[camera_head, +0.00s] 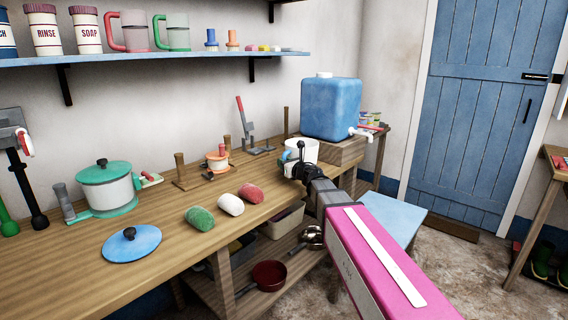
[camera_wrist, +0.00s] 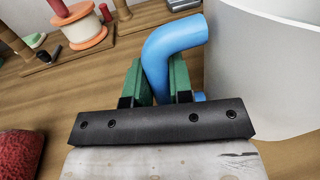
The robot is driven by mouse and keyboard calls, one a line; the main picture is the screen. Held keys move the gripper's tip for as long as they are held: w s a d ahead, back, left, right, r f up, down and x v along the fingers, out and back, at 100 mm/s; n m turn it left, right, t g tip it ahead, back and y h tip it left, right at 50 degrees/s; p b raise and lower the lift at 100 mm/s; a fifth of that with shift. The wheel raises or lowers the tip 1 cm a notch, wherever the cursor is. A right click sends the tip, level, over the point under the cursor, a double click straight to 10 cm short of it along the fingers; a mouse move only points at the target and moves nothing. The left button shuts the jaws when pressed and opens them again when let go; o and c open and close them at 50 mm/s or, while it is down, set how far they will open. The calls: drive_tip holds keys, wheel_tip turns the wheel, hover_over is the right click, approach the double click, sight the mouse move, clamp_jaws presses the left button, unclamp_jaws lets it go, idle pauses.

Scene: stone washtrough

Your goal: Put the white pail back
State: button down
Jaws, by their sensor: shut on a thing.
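The white pail (camera_head: 306,150) is near the far right end of the wooden bench, just left of the blue water tank. Its white wall (camera_wrist: 270,70) fills the right of the wrist view. Its blue handle (camera_wrist: 174,45) points left. My gripper (camera_head: 298,166) reaches it from the front right. In the wrist view the green fingers of my gripper (camera_wrist: 157,78) are shut on the blue handle. The pail looks upright. Its base is hidden behind my gripper, so I cannot tell whether it touches the bench.
The blue tank (camera_head: 331,108) with a white tap stands on a wooden block behind the pail. A spool on a peg stand (camera_head: 217,160) is to the left. Red, white and green rolls (camera_head: 230,204) lie nearer, beside a blue lid (camera_head: 131,243) and a green-lidded pot (camera_head: 106,188).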

drive_tip(key=c, duration=1)
unclamp_jaws()
drive_tip(key=shift+r, duration=0.1)
drive_tip(key=v, duration=1.2)
drive_tip(key=shift+w+d+m, duration=0.15)
drive_tip(key=shift+d+m, duration=0.15)
drive_tip(key=shift+m, duration=0.3)
drive_tip(key=s+d+f+m+g+h, duration=0.1)
drive_tip(key=d+f+m+h, duration=0.7)
drive_tip(key=m, duration=0.5)
drive_tip(key=d+f+m+h, duration=0.65)
drive_tip(key=d+m, duration=0.25)
drive_tip(key=m, duration=0.5)
drive_tip(key=s+f+m+g+y, duration=0.1)
drive_tip(key=s+f+m+g, duration=0.3)
drive_tip(key=s+f+m, duration=0.1)
drive_tip(key=s+f+m+g, duration=0.4)
drive_tip(key=s+f+m, duration=0.1)
drive_tip(key=s, duration=0.2)
drive_tip(key=s+f+m+g+y, duration=0.1)
drive_tip(key=s+f+m+g, duration=0.3)
drive_tip(key=s+f+m, duration=0.1)
drive_tip(key=shift+s+d+f+m+g+y, duration=0.15)
drive_tip(key=shift+s+f+m+g+y, duration=0.25)
drive_tip(key=shift+s, duration=0.3)
